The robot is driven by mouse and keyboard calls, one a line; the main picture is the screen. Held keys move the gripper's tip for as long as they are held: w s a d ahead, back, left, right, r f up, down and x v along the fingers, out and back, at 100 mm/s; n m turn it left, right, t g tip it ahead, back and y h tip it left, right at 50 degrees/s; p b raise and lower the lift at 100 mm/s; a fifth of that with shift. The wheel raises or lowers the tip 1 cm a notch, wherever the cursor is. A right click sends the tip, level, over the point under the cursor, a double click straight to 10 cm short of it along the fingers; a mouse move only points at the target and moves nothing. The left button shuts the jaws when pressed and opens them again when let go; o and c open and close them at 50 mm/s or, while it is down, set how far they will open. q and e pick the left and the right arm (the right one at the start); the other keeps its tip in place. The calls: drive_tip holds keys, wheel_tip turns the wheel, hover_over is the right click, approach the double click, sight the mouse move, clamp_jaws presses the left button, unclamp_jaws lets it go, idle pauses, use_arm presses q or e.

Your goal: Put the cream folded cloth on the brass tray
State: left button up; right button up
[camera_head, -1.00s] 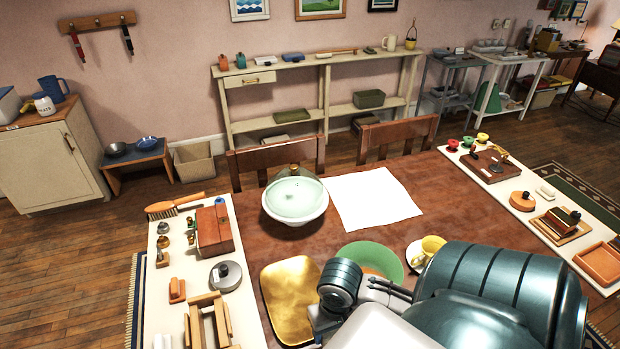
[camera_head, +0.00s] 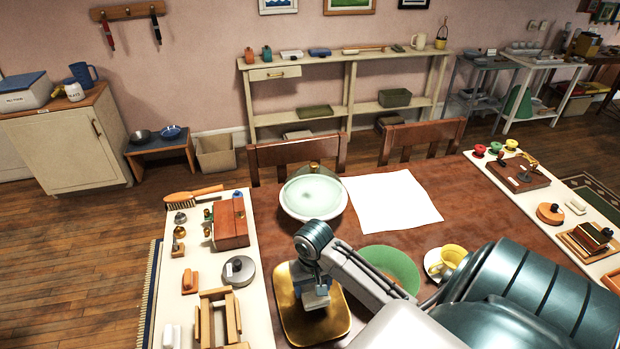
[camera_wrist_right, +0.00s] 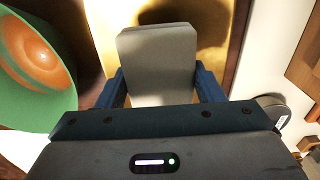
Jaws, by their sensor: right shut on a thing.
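The brass tray (camera_head: 340,325) lies on the brown table near its front left part, and its golden surface also shows in the right wrist view (camera_wrist_right: 210,15). My right gripper (camera_head: 316,300) is over the tray. In the right wrist view its blue fingers (camera_wrist_right: 158,88) are shut on the cream folded cloth (camera_wrist_right: 157,60), a pale block-like piece held between them. A dark shadow lies on the tray beyond the cloth; I cannot tell whether the cloth touches the tray. My left gripper is not in view.
A pale bowl (camera_head: 313,200) and a white sheet (camera_head: 391,201) lie behind. A cream board (camera_head: 257,310) with several items, including a round grey tin (camera_head: 239,271), runs along the left.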

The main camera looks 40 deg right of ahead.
sight(310, 289)
drive_tip(key=shift+w, duration=0.35)
drive_tip(key=f, duration=0.1)
drive_tip(key=f+p, duration=0.1)
drive_tip(key=shift+w+f, duration=0.3)
drive_tip(key=shift+f, duration=0.05)
drive_tip(key=shift+d+f, duration=0.1)
drive_tip(key=shift+f, duration=0.35)
drive_tip(key=o, duration=1.3)
drive_tip(key=shift+f, duration=0.1)
drive_tip(key=shift+c, duration=0.2)
wheel_tip(310, 289, up, 8)
drive_tip(key=shift+r+b, duration=0.15)
drive_tip(key=shift+b, duration=0.2)
drive_tip(key=shift+r+p, duration=0.75)
drive_tip(key=shift+r, duration=1.25)
